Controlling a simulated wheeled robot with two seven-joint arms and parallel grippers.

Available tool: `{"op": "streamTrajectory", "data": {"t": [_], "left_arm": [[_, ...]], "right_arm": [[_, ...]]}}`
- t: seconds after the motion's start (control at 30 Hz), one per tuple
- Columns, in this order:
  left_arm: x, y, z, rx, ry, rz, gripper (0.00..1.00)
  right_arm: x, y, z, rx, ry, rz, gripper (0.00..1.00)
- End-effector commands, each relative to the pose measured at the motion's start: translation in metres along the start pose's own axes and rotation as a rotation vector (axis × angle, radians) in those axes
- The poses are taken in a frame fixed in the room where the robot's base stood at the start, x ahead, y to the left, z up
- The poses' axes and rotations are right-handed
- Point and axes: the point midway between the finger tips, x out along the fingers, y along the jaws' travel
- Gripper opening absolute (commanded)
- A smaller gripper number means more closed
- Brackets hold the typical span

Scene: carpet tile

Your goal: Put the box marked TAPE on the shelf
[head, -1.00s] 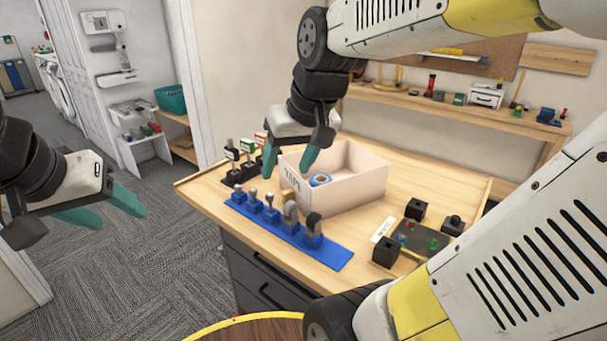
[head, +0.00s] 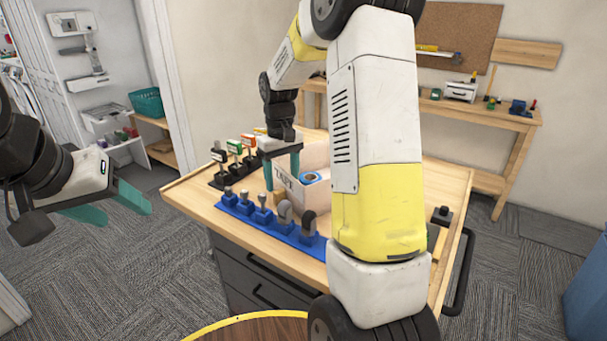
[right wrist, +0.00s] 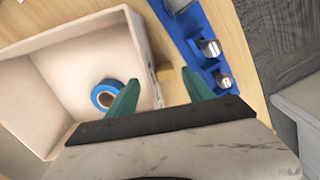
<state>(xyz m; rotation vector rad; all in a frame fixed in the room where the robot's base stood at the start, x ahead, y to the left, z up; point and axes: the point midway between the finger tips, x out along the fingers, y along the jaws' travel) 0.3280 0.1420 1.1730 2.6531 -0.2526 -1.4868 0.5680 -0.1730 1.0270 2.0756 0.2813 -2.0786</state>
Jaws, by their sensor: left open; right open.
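The box marked TAPE (head: 312,203) is a cream, open-topped box on the wooden workbench, partly hidden behind my right arm in the head view. A blue tape roll (head: 311,178) lies inside it; the roll also shows in the right wrist view (right wrist: 106,95). My right gripper (head: 281,182) is open at the box's labelled wall. In the right wrist view, its fingers (right wrist: 160,78) lie either side of that wall (right wrist: 146,60), one over the inside and one outside. My left gripper (head: 126,212) is open and empty over the floor, left of the bench.
A blue rack with several stamps (head: 263,217) stands just in front of the box. A black holder (head: 232,172) is left of it. A low shelf with a teal basket (head: 147,103) is back left.

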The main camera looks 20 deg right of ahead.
Motion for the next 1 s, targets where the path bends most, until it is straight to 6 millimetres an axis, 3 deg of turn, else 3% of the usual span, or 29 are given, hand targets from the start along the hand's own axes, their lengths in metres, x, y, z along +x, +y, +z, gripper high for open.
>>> {"op": "streamTrajectory", "data": {"t": [0.4, 0.7, 1.0], "left_arm": [[0.0, 0.0, 0.0, 0.0, 0.0, 0.0, 0.56], [0.0, 0.0, 0.0, 0.0, 0.0, 0.0, 0.56], [0.0, 0.0, 0.0, 0.0, 0.0, 0.0, 0.56]], "right_arm": [[0.054, -0.006, -0.004, 0.001, -0.001, 0.0, 0.6], [0.058, -0.006, -0.004, 0.001, 0.001, 0.0, 0.58], [0.058, -0.006, -0.004, 0.001, 0.001, 0.0, 0.0]]}}
